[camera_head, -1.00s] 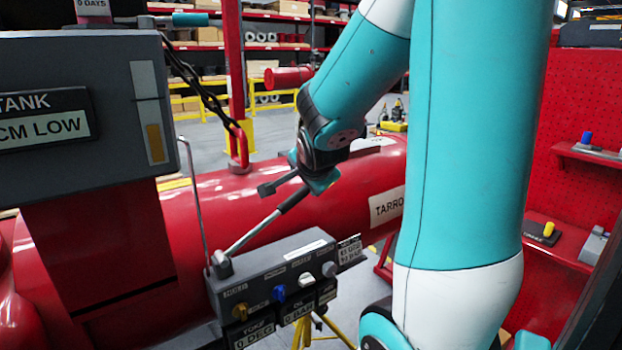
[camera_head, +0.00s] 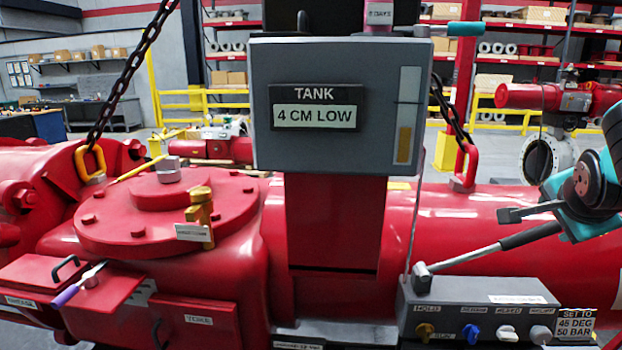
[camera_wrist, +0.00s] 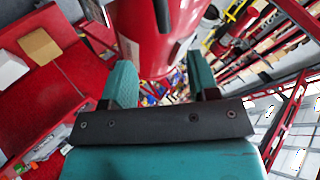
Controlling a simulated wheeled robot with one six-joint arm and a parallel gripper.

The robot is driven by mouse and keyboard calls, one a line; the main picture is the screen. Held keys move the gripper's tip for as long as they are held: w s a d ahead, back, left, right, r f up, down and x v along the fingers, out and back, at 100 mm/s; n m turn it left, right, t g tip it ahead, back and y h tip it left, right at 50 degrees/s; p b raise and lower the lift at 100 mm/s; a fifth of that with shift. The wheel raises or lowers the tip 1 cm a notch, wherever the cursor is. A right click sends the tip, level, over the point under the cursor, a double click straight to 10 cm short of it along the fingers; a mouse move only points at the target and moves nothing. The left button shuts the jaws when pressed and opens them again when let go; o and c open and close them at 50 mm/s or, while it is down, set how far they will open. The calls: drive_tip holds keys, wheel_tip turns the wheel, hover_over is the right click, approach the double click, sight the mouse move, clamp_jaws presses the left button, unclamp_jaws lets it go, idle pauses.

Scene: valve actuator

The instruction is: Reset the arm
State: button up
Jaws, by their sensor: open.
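My gripper (camera_head: 530,217) is at the right edge of the head view, beside the lever handle (camera_head: 470,255) that slants up from the control block; from this view I cannot tell whether they touch. In the wrist view my gripper (camera_wrist: 163,88) shows two teal fingers spread wide with nothing between them. Beyond the fingers is a red cylinder (camera_wrist: 158,25). The arm's upper links are outside the head view.
The grey tank box (camera_head: 345,150) reads "4 CM LOW". The control block (camera_head: 480,310) has several knobs. A red round cover (camera_head: 150,215) and a purple-handled tool (camera_head: 75,287) are at left. Chains (camera_head: 125,80) hang nearby. Floor shows behind the yellow railing.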

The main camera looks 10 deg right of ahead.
drive_tip(key=w+a+f+n+y+b, duration=0.1)
drive_tip(key=a+f+n+y, duration=0.1)
drive_tip(key=a+n+y, duration=0.3)
drive_tip(key=w+a+f+n, duration=0.1)
drive_tip(key=a+f+n, duration=0.1)
drive_tip(key=a, duration=0.6)
drive_tip(key=s+a+f+n+g+y+b, duration=0.1)
drive_tip(key=s+a+n+g+y, duration=0.2)
drive_tip(key=s+a+n, duration=0.4)
drive_tip(key=s+a+f+n+g+y+b, duration=0.1)
drive_tip(key=s+a+f+n+g+y, duration=0.1)
drive_tip(key=s+a+n, duration=0.6)
drive_tip(key=a+n+g+y, duration=0.1)
drive_tip(key=a+n+g, duration=0.1)
drive_tip(key=a+n, duration=0.2)
drive_tip(key=shift+a+n, duration=0.3)
drive_tip(key=shift+a, duration=1)
drive_tip(key=shift+c, duration=1.1)
drive_tip(key=shift+d, duration=0.1)
